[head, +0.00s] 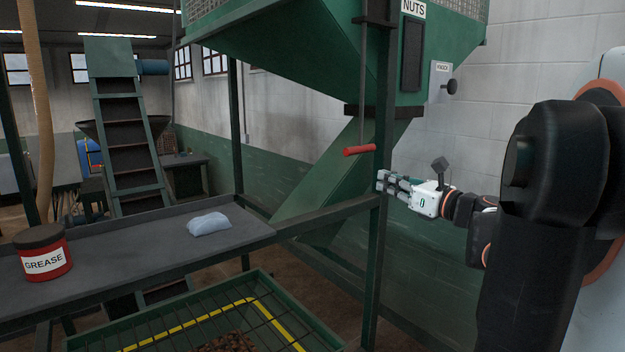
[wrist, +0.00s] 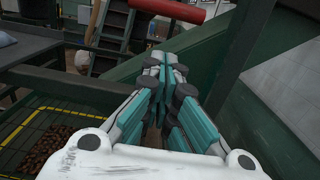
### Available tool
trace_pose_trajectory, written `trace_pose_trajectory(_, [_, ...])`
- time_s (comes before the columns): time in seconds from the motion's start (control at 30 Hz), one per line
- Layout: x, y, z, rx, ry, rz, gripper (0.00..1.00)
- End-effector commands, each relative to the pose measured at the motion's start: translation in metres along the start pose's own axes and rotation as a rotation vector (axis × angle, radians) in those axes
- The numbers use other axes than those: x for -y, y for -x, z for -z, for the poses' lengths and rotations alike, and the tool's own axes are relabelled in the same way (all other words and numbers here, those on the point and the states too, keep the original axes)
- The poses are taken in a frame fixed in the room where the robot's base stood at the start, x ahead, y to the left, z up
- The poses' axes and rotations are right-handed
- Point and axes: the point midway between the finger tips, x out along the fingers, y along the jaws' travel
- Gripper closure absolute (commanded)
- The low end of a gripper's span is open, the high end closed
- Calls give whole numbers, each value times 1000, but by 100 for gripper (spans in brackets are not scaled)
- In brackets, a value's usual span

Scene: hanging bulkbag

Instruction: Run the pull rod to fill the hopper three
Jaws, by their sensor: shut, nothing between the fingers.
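The pull rod (head: 361,100) hangs down in front of the green hopper (head: 330,45) labelled NUTS and ends in a red crossbar handle (head: 359,150). The red handle also shows at the top of the wrist view (wrist: 170,9). My gripper (head: 382,181) is shut and empty, just below and right of the handle, apart from it, close to the green upright post. In the wrist view my gripper's fingers (wrist: 165,62) are together and point toward the space below the handle. A green chute (head: 325,180) slopes down left under the hopper.
A green post (head: 382,130) stands beside my gripper, with a crossrail running left. A grey shelf (head: 130,252) holds a red GREASE tin (head: 44,252) and a blue cloth (head: 208,223). A grated bin (head: 300,320) with brown nuts is below.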

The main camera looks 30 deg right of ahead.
Motion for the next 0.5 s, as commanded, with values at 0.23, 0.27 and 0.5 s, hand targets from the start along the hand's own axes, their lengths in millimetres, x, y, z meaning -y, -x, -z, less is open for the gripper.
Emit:
trace_pose_trajectory(0.23, [-1,-51,-1,-1,1,-4,100])
trace_pose_trajectory(0.27, [-2,-56,-1,-1,1,-5,100])
trace_pose_trajectory(0.5, [0,-63,-32,-1,1,0,100])
